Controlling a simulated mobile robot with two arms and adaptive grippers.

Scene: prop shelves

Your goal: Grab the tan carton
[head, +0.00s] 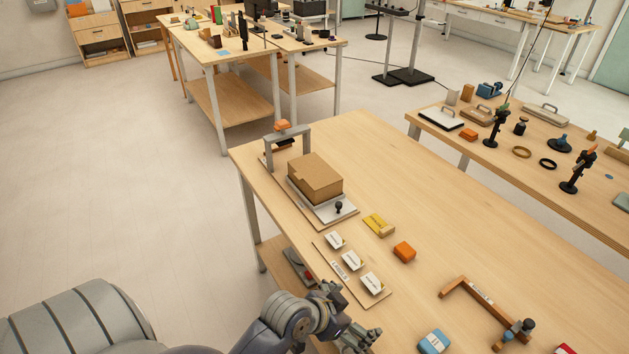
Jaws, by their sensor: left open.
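The tan carton (315,177) is a closed cardboard box. It sits on a light grey plate (331,211) at the far left part of the wooden table (420,180). My left gripper (357,335) is open at the bottom of the view, near the table's near-left edge. It is well apart from the carton, with the label board between them. Its fingertips are small and partly hard to make out. My right gripper is not in view.
A grey frame with an orange top (287,140) stands just behind the carton. A board with white label cards (351,262), a yellow item (379,225), an orange block (404,251), a wooden bracket (478,298) and a blue item (433,341) lie nearer. The table's right middle is clear.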

